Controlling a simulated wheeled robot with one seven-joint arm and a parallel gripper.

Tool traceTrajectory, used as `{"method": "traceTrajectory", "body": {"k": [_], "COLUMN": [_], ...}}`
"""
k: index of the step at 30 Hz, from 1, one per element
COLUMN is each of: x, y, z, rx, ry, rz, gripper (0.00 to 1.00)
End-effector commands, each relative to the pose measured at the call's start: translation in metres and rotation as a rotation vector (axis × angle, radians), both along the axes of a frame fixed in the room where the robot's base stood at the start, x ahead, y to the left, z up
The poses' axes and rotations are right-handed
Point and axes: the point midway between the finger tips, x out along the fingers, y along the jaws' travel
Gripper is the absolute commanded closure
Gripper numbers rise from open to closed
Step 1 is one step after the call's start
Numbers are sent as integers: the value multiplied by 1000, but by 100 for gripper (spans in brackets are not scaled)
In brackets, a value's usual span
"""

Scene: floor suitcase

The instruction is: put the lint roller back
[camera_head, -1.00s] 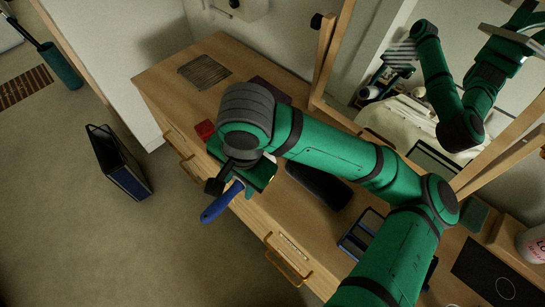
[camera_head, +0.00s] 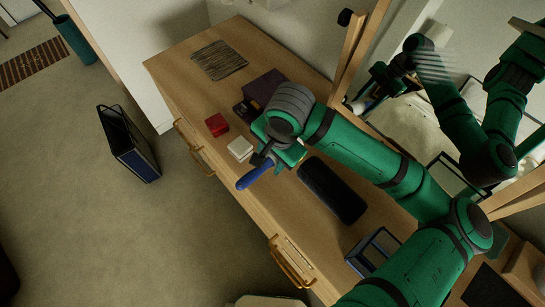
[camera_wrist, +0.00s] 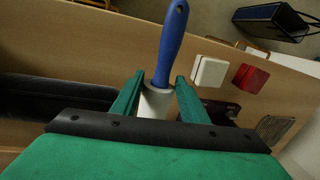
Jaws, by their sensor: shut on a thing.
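The lint roller has a blue handle (camera_head: 254,175) and a white roll; in the wrist view its handle (camera_wrist: 171,45) points away from my gripper and its white roll (camera_wrist: 154,103) sits between the fingers. My gripper (camera_head: 274,158) is shut on the lint roller above the front edge of the wooden dresser (camera_head: 235,213). My gripper also shows in the wrist view (camera_wrist: 155,92), with a green finger on each side of the roll. Part of the roll is hidden by the gripper.
On the dresser top are a red box (camera_head: 216,124), a white box (camera_head: 240,148), a dark purple box (camera_head: 264,86), a black case (camera_head: 332,190), a woven mat (camera_head: 218,60) and a blue-framed tray (camera_head: 372,252). A mirror stands behind.

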Motion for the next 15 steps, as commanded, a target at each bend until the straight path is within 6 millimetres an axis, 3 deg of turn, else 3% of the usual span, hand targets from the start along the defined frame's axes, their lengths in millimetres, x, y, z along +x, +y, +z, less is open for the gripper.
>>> {"method": "traceTrajectory", "body": {"k": [9, 15], "x": [4, 4], "y": [-6, -7], "z": [-34, -41], "rx": [-1, 0], "ry": [0, -2], "rz": [-7, -8], "gripper": [84, 84]}}
